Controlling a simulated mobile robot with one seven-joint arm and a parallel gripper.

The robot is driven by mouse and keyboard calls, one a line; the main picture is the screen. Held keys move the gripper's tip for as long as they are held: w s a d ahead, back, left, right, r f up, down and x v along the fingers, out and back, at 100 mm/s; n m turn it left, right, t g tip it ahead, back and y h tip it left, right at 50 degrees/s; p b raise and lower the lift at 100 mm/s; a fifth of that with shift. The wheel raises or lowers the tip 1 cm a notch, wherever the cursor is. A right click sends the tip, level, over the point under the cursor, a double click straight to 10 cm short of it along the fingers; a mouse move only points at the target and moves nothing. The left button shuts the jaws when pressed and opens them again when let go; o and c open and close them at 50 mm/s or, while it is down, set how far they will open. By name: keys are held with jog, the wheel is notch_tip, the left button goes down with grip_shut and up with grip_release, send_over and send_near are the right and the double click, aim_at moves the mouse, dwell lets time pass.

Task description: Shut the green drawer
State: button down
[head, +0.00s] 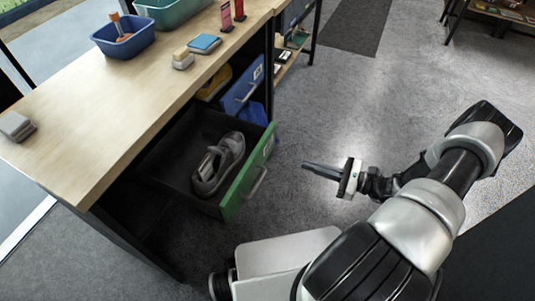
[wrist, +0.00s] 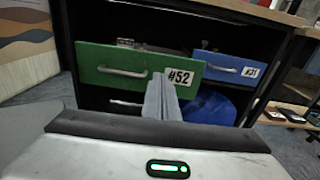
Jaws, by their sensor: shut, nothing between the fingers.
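The green drawer (head: 249,171) is pulled out from under the wooden workbench, with a grey sneaker (head: 218,163) lying inside it. Its green front faces me in the wrist view (wrist: 134,72), with a metal handle (wrist: 122,71) and a white #52 label. My gripper (head: 306,167) is shut and empty. In the head view it is to the right of the drawer front, pointing at it with a gap of floor between. In the wrist view the fingertips (wrist: 160,76) overlap the front near its label, right of the handle; I cannot tell contact there.
A blue drawer (head: 240,89) labelled #31 is beside the green one, also partly out. Open floor (head: 330,110) lies right of the drawers.

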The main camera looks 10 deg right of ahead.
jog(key=b, duration=0.2)
send_near(262, 148)
jog(key=shift+t, duration=0.3)
jog(key=x, duration=0.6)
jog(key=shift+s+a, duration=0.15)
jog(key=shift+a, duration=0.2)
